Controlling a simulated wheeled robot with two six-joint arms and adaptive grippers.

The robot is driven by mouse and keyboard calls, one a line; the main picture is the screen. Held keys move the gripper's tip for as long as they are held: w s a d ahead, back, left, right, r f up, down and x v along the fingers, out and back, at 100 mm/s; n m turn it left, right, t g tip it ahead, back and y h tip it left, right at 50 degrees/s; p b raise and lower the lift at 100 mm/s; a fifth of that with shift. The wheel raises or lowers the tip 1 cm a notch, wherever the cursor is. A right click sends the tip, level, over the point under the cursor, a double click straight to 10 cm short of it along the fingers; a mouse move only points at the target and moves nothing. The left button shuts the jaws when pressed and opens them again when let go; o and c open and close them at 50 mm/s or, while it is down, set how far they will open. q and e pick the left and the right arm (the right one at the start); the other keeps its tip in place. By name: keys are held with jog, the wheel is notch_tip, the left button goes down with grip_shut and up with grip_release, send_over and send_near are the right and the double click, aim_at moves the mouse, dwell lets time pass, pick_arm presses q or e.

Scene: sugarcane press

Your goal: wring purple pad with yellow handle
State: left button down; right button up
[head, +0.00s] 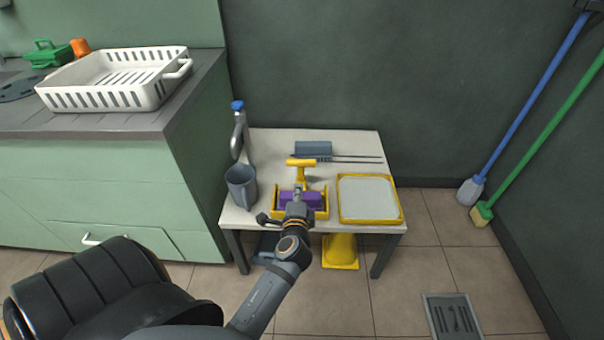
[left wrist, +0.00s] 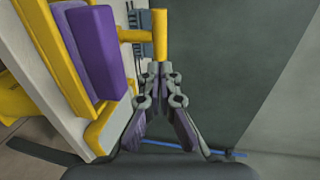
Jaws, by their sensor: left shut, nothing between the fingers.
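The purple pad (head: 315,199) lies in a yellow press frame (head: 325,213) at the table's front middle. It also shows in the left wrist view (left wrist: 103,50). The yellow T-shaped handle (head: 302,162) stands up behind the pad, with its crossbar also in the left wrist view (left wrist: 160,36). My left gripper (head: 298,189) is shut and empty. In the left wrist view its fingertips (left wrist: 160,70) are close to the lower end of the crossbar; I cannot tell whether they touch it. My arm hides part of the press and pad. My right gripper is out of view.
On the white table (head: 275,142) are a grey jug (head: 241,188), a tap (head: 239,135), a grey brush (head: 313,150) and a yellow-rimmed tray (head: 369,199). A green cabinet with a white basket (head: 120,78) stands at left. The floor at right is mostly free.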

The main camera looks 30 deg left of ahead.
pick_arm(q)
jog(key=b, duration=0.2)
send_near(301, 160)
jog(key=w, duration=0.1)
jog(key=w+a+f, duration=0.2)
jog(key=shift+w+a+f, duration=0.25)
jog(key=shift+w, duration=0.05)
jog(key=shift+w+a, duration=0.35)
jog(key=shift+w, duration=0.15)
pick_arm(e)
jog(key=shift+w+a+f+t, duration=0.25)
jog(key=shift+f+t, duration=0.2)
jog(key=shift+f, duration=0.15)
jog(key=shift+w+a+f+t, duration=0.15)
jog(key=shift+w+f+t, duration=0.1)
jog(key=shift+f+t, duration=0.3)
